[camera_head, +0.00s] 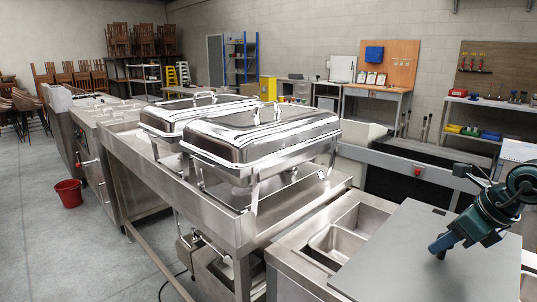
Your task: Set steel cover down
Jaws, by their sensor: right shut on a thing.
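The steel cover (400,252) is a flat grey sheet in the lower right of the head view. It lies level, or nearly so, over the right part of the steel counter with the sunken pans (336,241). I cannot tell whether it touches the counter or is held just above it. My right gripper (440,247) comes in from the right edge and is shut on the cover; its fingertips hide the spot it grips. The cover's near edge runs out of the picture. My left gripper is not in view.
Two shiny chafing dishes (262,139) stand on the steel table (232,222) left of the cover. Pan openings lie bare between them and the cover. A dark-topped counter (417,160) is behind. A red bucket (69,193) stands on the open floor at left.

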